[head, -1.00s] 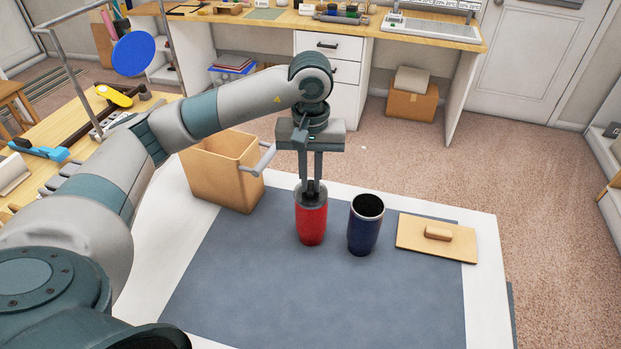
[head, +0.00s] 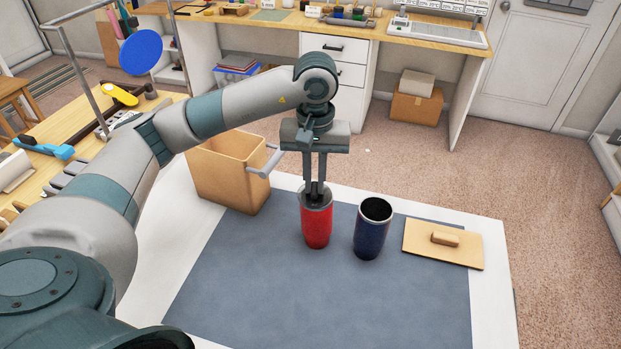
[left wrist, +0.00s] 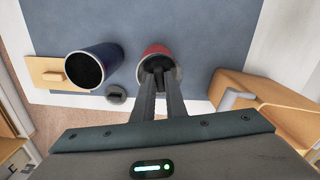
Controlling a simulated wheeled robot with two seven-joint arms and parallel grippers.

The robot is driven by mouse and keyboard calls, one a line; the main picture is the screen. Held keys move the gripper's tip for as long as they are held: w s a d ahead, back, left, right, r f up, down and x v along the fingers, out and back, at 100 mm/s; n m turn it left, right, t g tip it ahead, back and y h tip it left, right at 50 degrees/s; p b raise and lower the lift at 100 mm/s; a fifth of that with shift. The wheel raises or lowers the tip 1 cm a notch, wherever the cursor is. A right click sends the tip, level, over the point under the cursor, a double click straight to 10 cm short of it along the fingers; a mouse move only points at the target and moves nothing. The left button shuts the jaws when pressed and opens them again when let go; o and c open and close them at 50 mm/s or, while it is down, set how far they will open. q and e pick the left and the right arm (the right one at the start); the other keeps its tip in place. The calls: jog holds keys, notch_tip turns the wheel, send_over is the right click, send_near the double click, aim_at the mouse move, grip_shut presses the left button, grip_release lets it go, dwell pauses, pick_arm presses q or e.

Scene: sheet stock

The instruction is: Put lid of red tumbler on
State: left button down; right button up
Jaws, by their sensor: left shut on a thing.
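The red tumbler (head: 316,229) stands upright on the blue-grey mat. My left gripper (head: 315,190) points straight down at its top, fingers close together, shut on the dark grey lid (head: 319,202). The lid sits at the tumbler's mouth and appears level; I cannot tell whether it is fully seated. In the left wrist view the fingers (left wrist: 158,72) reach to the mouth of the red tumbler (left wrist: 155,50) and hide part of the lid. My right gripper is not in view.
An open dark blue tumbler (head: 370,236) stands close on the right. A small dark knobbed disc (left wrist: 116,95) lies near it in the wrist view. A wooden board with a handle (head: 462,248) lies farther right, and a tan bin (head: 232,180) stands left. The front mat is clear.

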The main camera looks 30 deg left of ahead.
pick_arm(q)
jog(key=shift+f, duration=0.65)
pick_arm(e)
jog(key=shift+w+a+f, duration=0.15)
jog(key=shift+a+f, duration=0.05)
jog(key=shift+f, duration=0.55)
pick_arm(q)
jog(key=c, duration=1.2)
grip_release()
jog(key=shift+r, duration=0.1)
jog(key=shift+w+d+r+p, duration=0.1)
jog(key=shift+d+r+p, duration=0.15)
jog(key=shift+r, duration=0.85)
jog(key=shift+w+d+r+p, duration=0.15)
jog(key=shift+r+p, duration=0.25)
jog(key=shift+r, duration=0.65)
jog(key=shift+s+d+r+p, duration=0.1)
jog(key=shift+d+r+p, duration=0.15)
jog(key=shift+r, duration=0.85)
jog(key=shift+a+r, duration=0.1)
jog(key=shift+r, duration=0.45)
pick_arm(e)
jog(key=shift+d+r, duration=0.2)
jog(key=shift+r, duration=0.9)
pick_arm(q)
jog(key=shift+p, duration=0.3)
